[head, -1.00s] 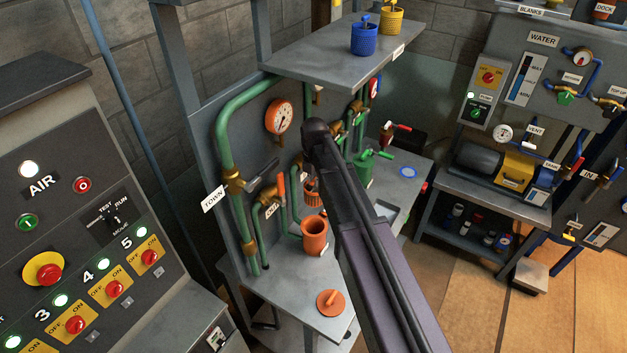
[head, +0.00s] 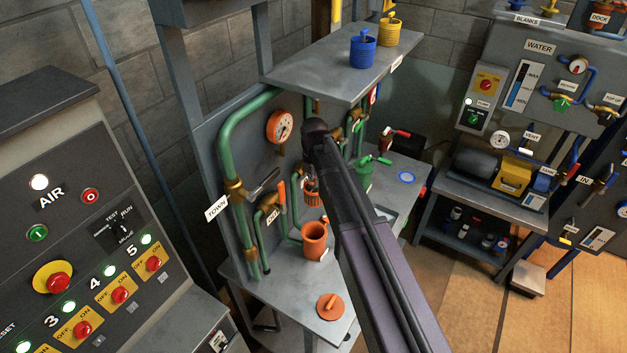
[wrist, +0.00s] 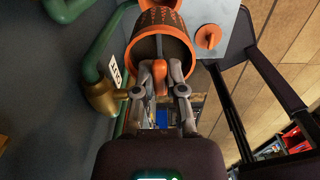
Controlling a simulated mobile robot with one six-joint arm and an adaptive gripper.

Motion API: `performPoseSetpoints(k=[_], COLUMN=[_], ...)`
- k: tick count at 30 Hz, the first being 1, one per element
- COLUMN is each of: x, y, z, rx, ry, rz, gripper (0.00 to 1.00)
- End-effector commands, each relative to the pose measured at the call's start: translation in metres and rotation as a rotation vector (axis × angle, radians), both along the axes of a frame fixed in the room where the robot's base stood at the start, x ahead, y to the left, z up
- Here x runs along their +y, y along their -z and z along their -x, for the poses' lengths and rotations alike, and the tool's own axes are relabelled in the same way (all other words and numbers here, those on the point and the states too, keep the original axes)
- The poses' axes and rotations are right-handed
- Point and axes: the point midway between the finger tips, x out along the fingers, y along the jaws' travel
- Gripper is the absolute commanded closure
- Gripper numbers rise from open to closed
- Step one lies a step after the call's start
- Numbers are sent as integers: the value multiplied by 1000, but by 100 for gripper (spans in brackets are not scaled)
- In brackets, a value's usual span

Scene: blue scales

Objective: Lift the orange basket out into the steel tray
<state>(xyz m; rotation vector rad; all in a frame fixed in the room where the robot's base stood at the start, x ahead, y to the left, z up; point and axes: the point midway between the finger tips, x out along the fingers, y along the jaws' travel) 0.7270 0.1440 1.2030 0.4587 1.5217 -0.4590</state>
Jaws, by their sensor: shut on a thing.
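The orange slotted basket (head: 311,194) hangs above the bench behind my arm, partly hidden by it. In the wrist view its open orange rim and slotted wall (wrist: 160,17) fill the upper middle. My gripper (wrist: 160,78) is shut on the basket's upright orange handle. The fingers are hidden in the head view. An orange pot (head: 313,241) stands on the bench below the basket, apart from it in the head view. A shallow pale tray, seemingly the steel tray (head: 386,213), lies on the bench right of my arm, mostly hidden.
An orange lid (head: 330,306) lies at the bench's front. Green pipes with a brass valve (head: 234,189) rise left of the basket, close to my gripper in the wrist view. A grey shelf (head: 335,65) with blue and yellow baskets overhangs the bench. A green pot (head: 364,176) stands behind.

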Motion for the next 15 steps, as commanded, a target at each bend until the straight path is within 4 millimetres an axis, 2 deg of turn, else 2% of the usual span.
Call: performPoseSetpoints(k=[15], x=[0], y=[-20], z=[0], rx=[0], ry=[0], rz=[0], gripper=[100])
